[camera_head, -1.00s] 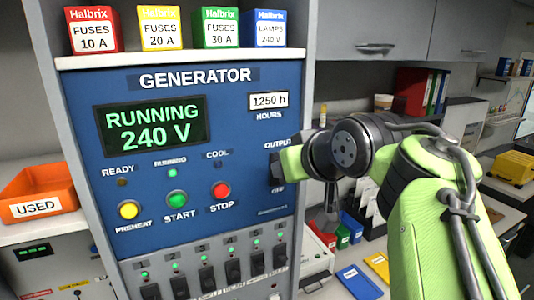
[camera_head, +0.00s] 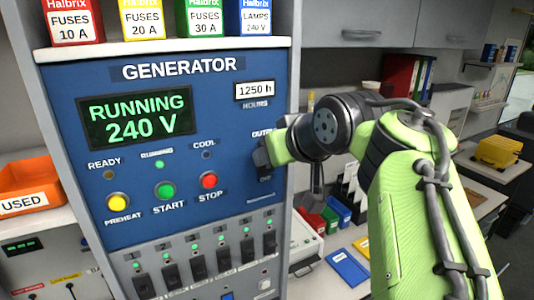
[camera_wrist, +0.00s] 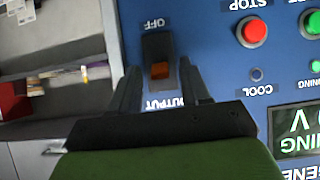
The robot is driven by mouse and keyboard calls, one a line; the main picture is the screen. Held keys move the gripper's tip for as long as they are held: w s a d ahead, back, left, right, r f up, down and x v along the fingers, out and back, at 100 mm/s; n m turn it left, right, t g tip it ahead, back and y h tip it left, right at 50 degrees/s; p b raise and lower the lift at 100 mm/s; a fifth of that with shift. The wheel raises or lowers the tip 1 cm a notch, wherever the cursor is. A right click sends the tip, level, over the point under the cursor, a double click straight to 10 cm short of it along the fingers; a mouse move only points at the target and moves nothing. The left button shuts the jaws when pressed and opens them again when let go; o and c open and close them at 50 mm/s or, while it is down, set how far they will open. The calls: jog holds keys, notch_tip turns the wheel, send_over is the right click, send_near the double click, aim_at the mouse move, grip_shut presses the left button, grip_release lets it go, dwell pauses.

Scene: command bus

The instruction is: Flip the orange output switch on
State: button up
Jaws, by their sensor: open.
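The output switch (camera_wrist: 160,71) is a dark rocker with an orange part, set in the blue generator panel. The wrist view shows it upside down, with OFF above and OUTPUT below; the orange part lies at the end nearer OUTPUT. My gripper (camera_wrist: 158,75) is open, with one dark finger on each side of the switch. I cannot tell whether the fingers touch it. In the head view my gripper (camera_head: 264,157) is at the panel's right edge, just under the OUTPUT label, and hides most of the switch.
The generator panel (camera_head: 225,100) reads RUNNING 240 V. Preheat (camera_head: 117,203), start (camera_head: 165,191) and stop (camera_head: 209,181) buttons sit left of my gripper. Several black breaker switches (camera_head: 198,268) line the bottom. Fuse boxes (camera_head: 205,18) stand on top. A workbench lies to the right.

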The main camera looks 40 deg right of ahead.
jog(key=v, duration=1.5)
jog(key=shift+s+a+r, duration=0.2)
jog(key=shift+s, duration=0.05)
jog(key=w+a+f+n+g+y+b, duration=0.1)
jog(key=w+a+f+b, duration=0.1)
jog(key=a+f, duration=0.35)
jog(key=w+a+f+g+y+b, duration=0.1)
jog(key=w+a+f+y+b, duration=0.15)
jog(key=f, duration=0.65)
jog(key=w+a+f+n+y+b, duration=0.15)
jog(key=a+f, duration=0.25)
jog(key=f, duration=0.4)
jog(key=s+a+f+g+h+b, duration=0.1)
jog(key=s+a+f, duration=0.1)
jog(key=f, duration=0.6)
jog(key=s+a+f+g+h+b, duration=0.1)
jog(key=s+a+f+g+b, duration=0.1)
jog(key=f, duration=0.6)
jog(key=shift+s+a+f+n, duration=0.25)
jog(key=shift+s+n, duration=0.1)
jog(key=shift+s, duration=0.1)
